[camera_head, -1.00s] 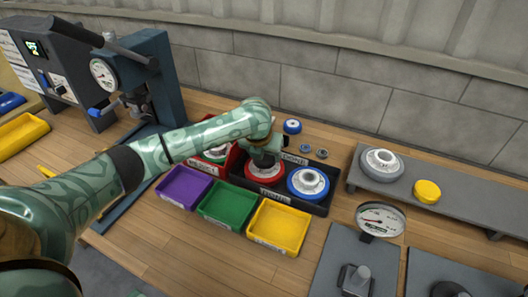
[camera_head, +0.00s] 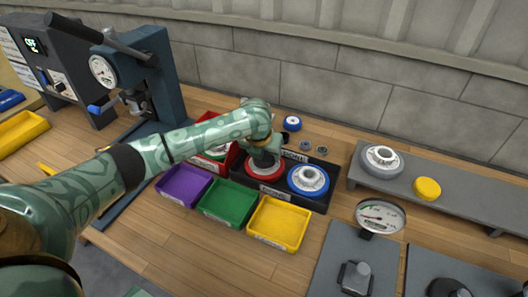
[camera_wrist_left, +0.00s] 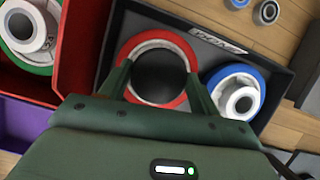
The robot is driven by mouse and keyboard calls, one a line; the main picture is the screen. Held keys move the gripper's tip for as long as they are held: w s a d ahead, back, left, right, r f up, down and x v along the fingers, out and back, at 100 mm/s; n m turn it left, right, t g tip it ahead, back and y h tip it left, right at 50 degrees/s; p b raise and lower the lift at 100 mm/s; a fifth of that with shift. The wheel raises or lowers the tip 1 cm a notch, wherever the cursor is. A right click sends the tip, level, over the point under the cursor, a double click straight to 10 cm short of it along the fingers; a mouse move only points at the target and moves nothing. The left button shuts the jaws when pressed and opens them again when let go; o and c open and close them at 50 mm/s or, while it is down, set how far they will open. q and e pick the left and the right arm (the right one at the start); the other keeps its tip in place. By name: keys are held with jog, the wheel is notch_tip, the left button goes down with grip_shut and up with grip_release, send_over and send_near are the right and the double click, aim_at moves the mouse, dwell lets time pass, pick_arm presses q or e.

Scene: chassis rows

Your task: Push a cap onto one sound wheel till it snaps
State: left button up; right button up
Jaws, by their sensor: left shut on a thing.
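My left gripper (camera_head: 266,160) points down over a red-rimmed wheel (camera_head: 262,175) in a black tray (camera_head: 318,208). In the left wrist view its fingers (camera_wrist_left: 160,85) are shut on a round dark cap (camera_wrist_left: 160,72), which lies over the middle of the red-rimmed wheel (camera_wrist_left: 182,43). Whether the cap touches the hub is hidden. A blue-rimmed wheel (camera_head: 308,181) with a bare pale hub sits to its right in the same tray. A green-rimmed wheel (camera_wrist_left: 28,30) lies in a red bin (camera_wrist_left: 85,45) to the left. My right gripper is not in view.
Purple (camera_head: 183,185), green (camera_head: 228,204) and yellow (camera_head: 279,224) trays stand in front. A blue press (camera_head: 150,75) stands left. A grey shelf (camera_head: 460,200) at right bears a grey wheel (camera_head: 382,160) and a yellow disc (camera_head: 427,188). Small round parts (camera_head: 304,145) lie behind the tray.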

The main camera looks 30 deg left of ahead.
pick_arm(q)
jog(key=shift+f, duration=0.15)
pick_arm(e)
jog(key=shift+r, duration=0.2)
pick_arm(q)
jog(key=shift+f, duration=0.15)
dwell(0.4)
jog(key=o, duration=1)
jog(key=shift+o, duration=0.2)
jog(key=p+v, duration=0.8)
jog(key=v, duration=0.8)
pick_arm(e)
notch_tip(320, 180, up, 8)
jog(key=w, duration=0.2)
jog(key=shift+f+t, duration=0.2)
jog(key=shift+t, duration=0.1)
